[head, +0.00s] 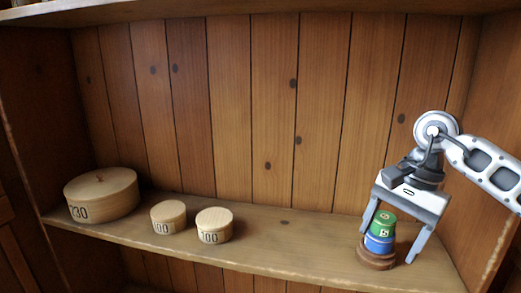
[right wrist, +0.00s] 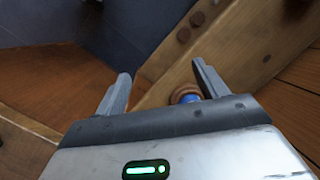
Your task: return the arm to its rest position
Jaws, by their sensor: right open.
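A small stack stands upright on the shelf at the right in the head view. It has a green piece (head: 381,222) on top, a blue piece (head: 378,243) below it and a round brown wooden base (head: 376,260). My right gripper (head: 387,247) is open and points down over the stack, one finger showing on each side of it. In the right wrist view, the open fingers (right wrist: 160,68) hold nothing, and part of the blue piece (right wrist: 187,98) shows near the right finger, mostly hidden by the gripper body. My left gripper is not in view.
A large round wooden box (head: 101,196) marked 230 stands at the left of the shelf (head: 285,240). Two smaller round boxes marked 100 stand beside it, one (head: 168,217) left of the other (head: 214,225). The shelf between them and the stack is clear. A side wall (head: 490,130) is close on the right.

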